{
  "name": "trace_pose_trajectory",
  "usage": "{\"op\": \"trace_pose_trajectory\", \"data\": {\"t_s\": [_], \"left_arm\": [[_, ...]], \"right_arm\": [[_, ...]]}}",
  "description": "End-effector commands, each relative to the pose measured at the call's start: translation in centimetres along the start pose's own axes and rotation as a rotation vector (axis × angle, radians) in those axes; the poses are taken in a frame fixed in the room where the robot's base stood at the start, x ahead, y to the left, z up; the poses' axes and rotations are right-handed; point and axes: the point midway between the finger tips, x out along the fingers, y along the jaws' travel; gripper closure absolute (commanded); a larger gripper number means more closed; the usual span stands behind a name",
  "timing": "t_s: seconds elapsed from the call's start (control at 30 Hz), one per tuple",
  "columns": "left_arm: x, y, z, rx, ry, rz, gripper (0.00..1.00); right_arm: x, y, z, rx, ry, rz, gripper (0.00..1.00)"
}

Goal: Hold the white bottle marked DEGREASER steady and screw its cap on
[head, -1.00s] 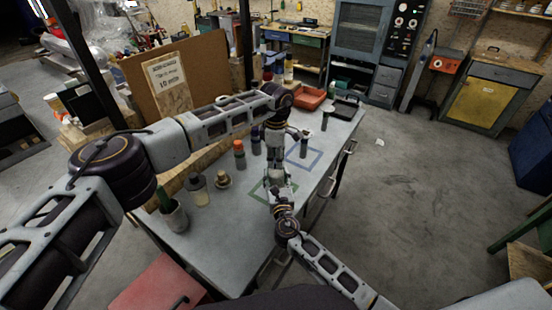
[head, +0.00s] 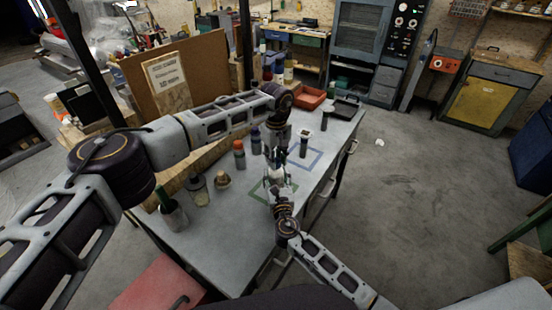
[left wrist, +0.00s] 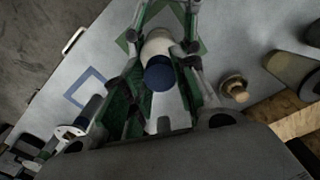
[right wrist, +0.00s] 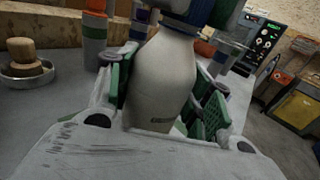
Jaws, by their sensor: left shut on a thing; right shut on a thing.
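The white bottle (right wrist: 165,75) stands upright, with small dark lettering low on its side in the right wrist view. In the head view it is small and partly covered by the grippers (head: 278,173). Its dark blue cap (left wrist: 160,75) sits at the bottle's top, in line with it; the thread is hidden. My left gripper (head: 277,160) comes from above and is shut on the cap. My right gripper (head: 281,186) is shut around the bottle's body from the near side, with green pads on both sides of it (right wrist: 165,105).
The bottle is within a green outline (head: 254,190) on the grey table (head: 235,245); a blue outline (head: 318,157) lies behind.

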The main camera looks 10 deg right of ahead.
Motion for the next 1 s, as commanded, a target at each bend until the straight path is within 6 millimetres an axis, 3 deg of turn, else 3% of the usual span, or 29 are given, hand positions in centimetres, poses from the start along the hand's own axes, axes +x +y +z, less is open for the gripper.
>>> {"op": "trace_pose_trajectory", "data": {"t_s": [1.0], "left_arm": [[-0.01, 0.03, -0.07, 0.831, 0.003, 0.002, 0.80]], "right_arm": [[-0.09, 0.07, -0.17, 0.000, 0.003, 0.002, 1.00]]}}
